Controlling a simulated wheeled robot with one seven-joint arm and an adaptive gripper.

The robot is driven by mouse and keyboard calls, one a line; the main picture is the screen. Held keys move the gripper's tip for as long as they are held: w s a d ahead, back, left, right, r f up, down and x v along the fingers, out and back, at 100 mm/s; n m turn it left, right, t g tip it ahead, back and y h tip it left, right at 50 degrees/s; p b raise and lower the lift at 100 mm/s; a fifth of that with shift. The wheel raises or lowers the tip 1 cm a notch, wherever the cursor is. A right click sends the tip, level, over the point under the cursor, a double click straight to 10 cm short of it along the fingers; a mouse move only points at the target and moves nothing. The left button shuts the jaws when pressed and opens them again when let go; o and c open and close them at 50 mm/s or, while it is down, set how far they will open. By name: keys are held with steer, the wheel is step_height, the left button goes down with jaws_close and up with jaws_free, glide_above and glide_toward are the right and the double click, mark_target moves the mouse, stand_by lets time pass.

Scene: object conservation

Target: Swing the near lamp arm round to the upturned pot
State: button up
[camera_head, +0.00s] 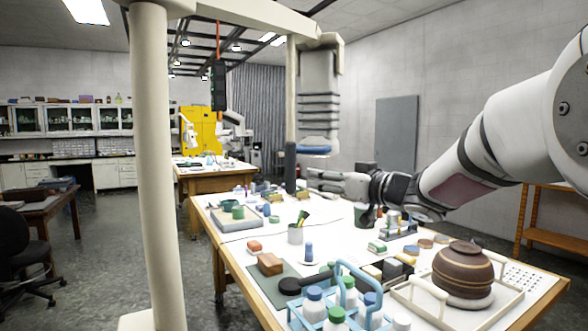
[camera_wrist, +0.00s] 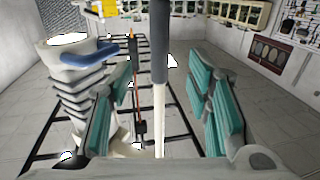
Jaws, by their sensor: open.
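The near lamp arm (camera_head: 262,14) is a cream beam running from a thick post to a ribbed grey lamp head (camera_head: 319,85) with a blue underside. A cream rod with a dark grey grip (camera_head: 290,167) hangs beside the head. My gripper (camera_head: 312,182) is open at the height of the dark grip. In the wrist view the rod's dark grip (camera_wrist: 159,45) shows between the open teal-padded fingers (camera_wrist: 160,75), with no contact visible; its exact depth is unclear. The upturned pot (camera_head: 463,268), brown and banded, sits on a tray at the table's right.
The cream post (camera_head: 155,170) stands left of the table. The table holds a bottle rack (camera_head: 340,300), a brush cup (camera_head: 295,235), a brown block (camera_head: 270,264) and several small items. The pot's tray (camera_head: 412,305) has pale rims. Another bench (camera_head: 205,170) stands behind.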

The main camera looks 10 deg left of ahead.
mark_target(294, 171)
steer(key=p+x, duration=0.1)
steer(key=x, duration=1.2)
steer(key=shift+w, duration=0.15)
jaws_close()
